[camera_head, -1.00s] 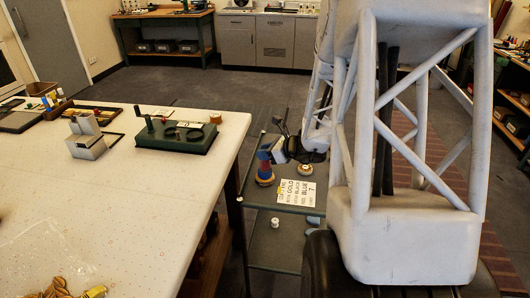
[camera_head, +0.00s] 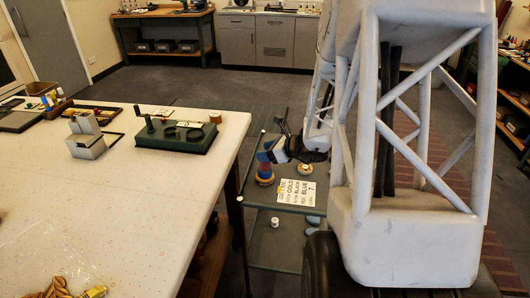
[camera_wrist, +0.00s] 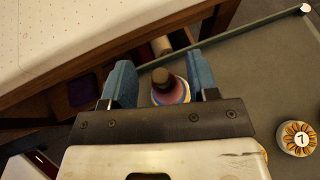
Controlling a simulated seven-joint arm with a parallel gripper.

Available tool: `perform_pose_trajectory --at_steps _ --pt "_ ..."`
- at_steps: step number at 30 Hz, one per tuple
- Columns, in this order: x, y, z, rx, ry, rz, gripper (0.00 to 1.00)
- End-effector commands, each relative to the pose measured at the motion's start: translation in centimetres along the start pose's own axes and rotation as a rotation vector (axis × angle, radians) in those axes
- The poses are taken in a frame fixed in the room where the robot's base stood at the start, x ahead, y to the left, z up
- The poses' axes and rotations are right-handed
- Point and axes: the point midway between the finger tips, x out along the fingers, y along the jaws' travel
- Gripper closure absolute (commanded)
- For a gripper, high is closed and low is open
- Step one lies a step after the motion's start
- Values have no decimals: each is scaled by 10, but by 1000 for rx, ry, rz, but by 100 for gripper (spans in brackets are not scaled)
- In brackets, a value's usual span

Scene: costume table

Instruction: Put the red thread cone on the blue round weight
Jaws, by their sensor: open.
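A cone-shaped thing (camera_wrist: 169,91) with a dark top, a reddish-purple body and blue and yellow bands at its base stands on the grey cart top, seen from above in the wrist view. In the head view its red and gold lower part (camera_head: 265,180) shows at the cart's left side. My gripper (camera_wrist: 160,78) is open, with one blue finger on each side of the cone; I cannot tell whether either touches it. The gripper's mounting bar hides part of the base. I cannot make out a separate blue round weight.
A gold-patterned disc marked 7 (camera_wrist: 298,138) stands on the cart to the right of the cone. A printed card (camera_head: 296,192) lies near the cart's front. The white table (camera_head: 120,190) is close on the left, its edge beside the cart.

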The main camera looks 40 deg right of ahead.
Motion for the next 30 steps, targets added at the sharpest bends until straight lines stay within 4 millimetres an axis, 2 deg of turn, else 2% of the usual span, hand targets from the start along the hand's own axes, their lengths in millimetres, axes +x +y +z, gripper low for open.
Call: perform_pose_trajectory --at_steps 8,21,30 --pt "-28 -1 0 0 -1 -3 46" --pt "-85 0 0 0 0 -2 46" --pt "-110 0 0 0 0 -1 46"
